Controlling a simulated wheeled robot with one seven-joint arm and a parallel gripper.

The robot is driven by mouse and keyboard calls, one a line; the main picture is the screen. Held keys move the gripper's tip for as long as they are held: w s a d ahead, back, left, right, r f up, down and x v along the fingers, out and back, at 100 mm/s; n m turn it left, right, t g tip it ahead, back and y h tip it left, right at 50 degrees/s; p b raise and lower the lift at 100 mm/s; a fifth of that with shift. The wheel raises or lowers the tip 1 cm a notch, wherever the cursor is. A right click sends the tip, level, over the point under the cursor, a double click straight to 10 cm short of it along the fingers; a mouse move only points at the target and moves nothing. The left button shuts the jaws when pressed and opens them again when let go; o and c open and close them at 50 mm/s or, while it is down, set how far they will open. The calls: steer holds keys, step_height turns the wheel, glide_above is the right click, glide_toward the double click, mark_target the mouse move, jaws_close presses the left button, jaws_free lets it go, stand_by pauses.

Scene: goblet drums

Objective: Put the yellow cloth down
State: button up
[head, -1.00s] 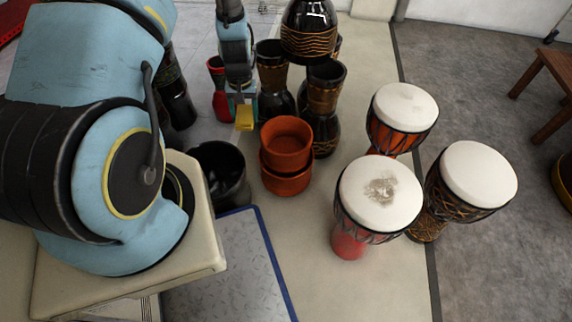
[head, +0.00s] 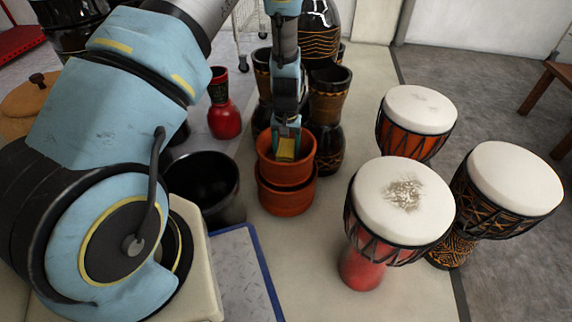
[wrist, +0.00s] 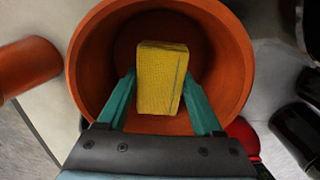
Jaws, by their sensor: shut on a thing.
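The yellow cloth (head: 286,149) is a small folded block. In the wrist view the cloth (wrist: 161,75) sits between the two teal fingers of my gripper (wrist: 160,85), which is shut on it. In the head view my gripper (head: 286,143) points down over the mouth of the upper orange pot (head: 285,174). In the wrist view the pot's round inside (wrist: 108,55) surrounds the cloth. I cannot tell whether the cloth touches the pot's floor.
The upper pot stands on a lower orange pot (head: 286,197). A black bowl (head: 206,187) is to their left. Dark goblet drums (head: 327,100) stand close behind and right. Several white-topped drums (head: 404,200) stand farther right. A red vase (head: 224,118) is behind left.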

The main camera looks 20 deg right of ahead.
steer(key=shift+f+b, duration=0.8)
steer(key=shift+f, duration=1.7)
steer(key=shift+f, duration=0.15)
steer(key=o, duration=1.3)
